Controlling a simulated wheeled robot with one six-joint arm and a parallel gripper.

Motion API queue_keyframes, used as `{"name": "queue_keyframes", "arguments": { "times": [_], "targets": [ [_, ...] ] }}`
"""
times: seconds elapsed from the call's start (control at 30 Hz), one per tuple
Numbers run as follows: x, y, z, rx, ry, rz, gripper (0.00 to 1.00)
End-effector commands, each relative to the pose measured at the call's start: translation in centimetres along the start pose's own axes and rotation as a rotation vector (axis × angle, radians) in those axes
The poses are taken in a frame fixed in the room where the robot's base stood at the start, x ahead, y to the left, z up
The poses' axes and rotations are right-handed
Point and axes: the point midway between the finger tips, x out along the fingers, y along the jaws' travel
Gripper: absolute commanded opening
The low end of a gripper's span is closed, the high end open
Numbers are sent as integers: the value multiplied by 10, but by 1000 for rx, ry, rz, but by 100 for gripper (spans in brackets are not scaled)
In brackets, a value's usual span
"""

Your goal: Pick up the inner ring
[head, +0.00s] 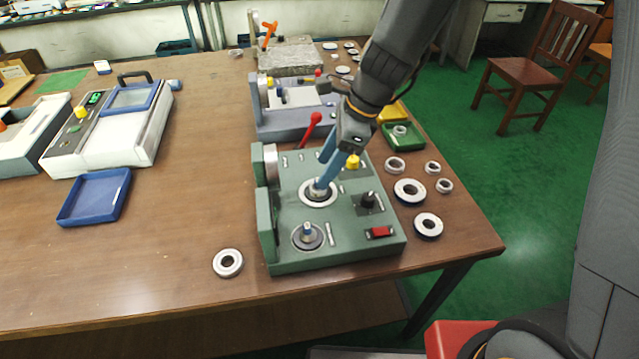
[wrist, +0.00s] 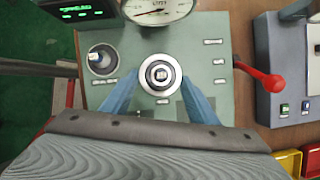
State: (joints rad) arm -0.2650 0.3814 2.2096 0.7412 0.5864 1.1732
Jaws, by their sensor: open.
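A small metal ring, which looks like the inner ring (wrist: 149,78), sits around a central post on a pale round seat (wrist: 160,92) of the green test machine. The same seat shows in the head view (head: 307,198), partly hidden by my fingers. My gripper (head: 323,183) points down over this seat with its blue fingers apart. In the wrist view my gripper (wrist: 160,84) has one finger on each side of the ring, with nothing held. I cannot tell how far above the seat the tips are.
A second station with a post (head: 308,240) is at the machine's front left. A red lever (head: 310,128), a black knob (head: 368,201) and a dial (wrist: 158,8) are close by. Loose bearings lie at right (head: 429,225) and front left (head: 228,263). An empty blue tray (head: 95,196) is left.

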Motion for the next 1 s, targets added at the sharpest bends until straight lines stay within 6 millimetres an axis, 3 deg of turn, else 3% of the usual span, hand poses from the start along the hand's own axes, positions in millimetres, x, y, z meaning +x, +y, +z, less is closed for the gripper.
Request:
{"name": "queue_keyframes", "arguments": {
  "times": [0.43,0.77,1.0],
  "targets": [
    [47,-4,-13,0,2,2,54],
    [52,-5,-14,1,2,-2,54],
    [52,-5,-14,0,2,-2,13]
  ]
}}
